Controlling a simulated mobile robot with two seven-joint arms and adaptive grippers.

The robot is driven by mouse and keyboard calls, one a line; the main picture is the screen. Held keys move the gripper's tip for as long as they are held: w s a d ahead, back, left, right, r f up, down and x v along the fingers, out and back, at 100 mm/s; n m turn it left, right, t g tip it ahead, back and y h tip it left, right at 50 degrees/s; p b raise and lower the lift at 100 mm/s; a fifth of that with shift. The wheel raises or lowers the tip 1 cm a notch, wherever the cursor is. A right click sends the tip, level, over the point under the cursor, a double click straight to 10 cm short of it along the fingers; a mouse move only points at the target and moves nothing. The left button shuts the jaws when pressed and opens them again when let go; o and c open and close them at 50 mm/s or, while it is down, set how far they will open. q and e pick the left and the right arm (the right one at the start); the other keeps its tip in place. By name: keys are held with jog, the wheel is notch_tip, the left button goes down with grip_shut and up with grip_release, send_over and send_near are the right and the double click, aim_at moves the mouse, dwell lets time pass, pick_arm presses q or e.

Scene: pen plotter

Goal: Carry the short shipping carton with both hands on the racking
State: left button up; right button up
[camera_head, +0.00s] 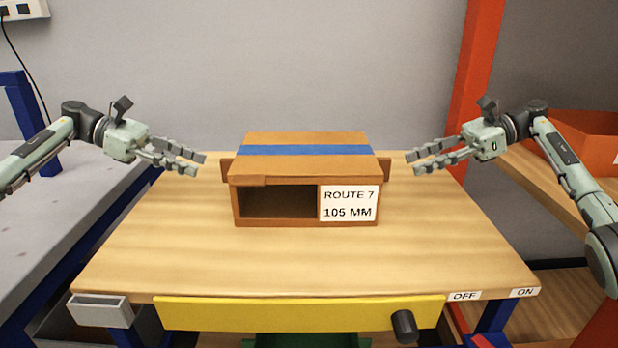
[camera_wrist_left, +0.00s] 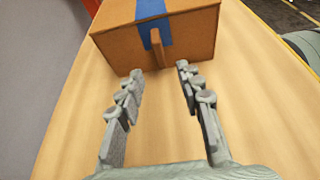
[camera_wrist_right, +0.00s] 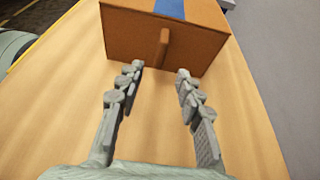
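The shipping carton (camera_head: 305,177) is a brown box with a blue tape band across its top and a label reading "ROUTE 7 105 MM". It stands upright on the wooden table, with a dark opening at its front left. A thin upright tab sticks out of each side; one shows in the left wrist view (camera_wrist_left: 157,48) and the other in the right wrist view (camera_wrist_right: 163,48). My left gripper (camera_head: 188,161) is open to the left of the carton, its fingers apart and pointing at the tab. My right gripper (camera_head: 430,160) is open to the right, likewise facing its tab. Neither touches the carton.
The wooden table (camera_head: 440,240) is clear around the carton. Its front has a yellow rail (camera_head: 300,313), a black knob (camera_head: 404,326) and OFF and ON labels. A grey bench (camera_head: 50,210) stands left. An orange bin (camera_head: 592,140) sits on a wooden shelf at right, beside an orange post (camera_head: 475,70).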

aim_at(222, 173)
pick_arm(q)
jog(key=shift+s, duration=0.1)
pick_arm(e)
jog(key=shift+s, duration=0.1)
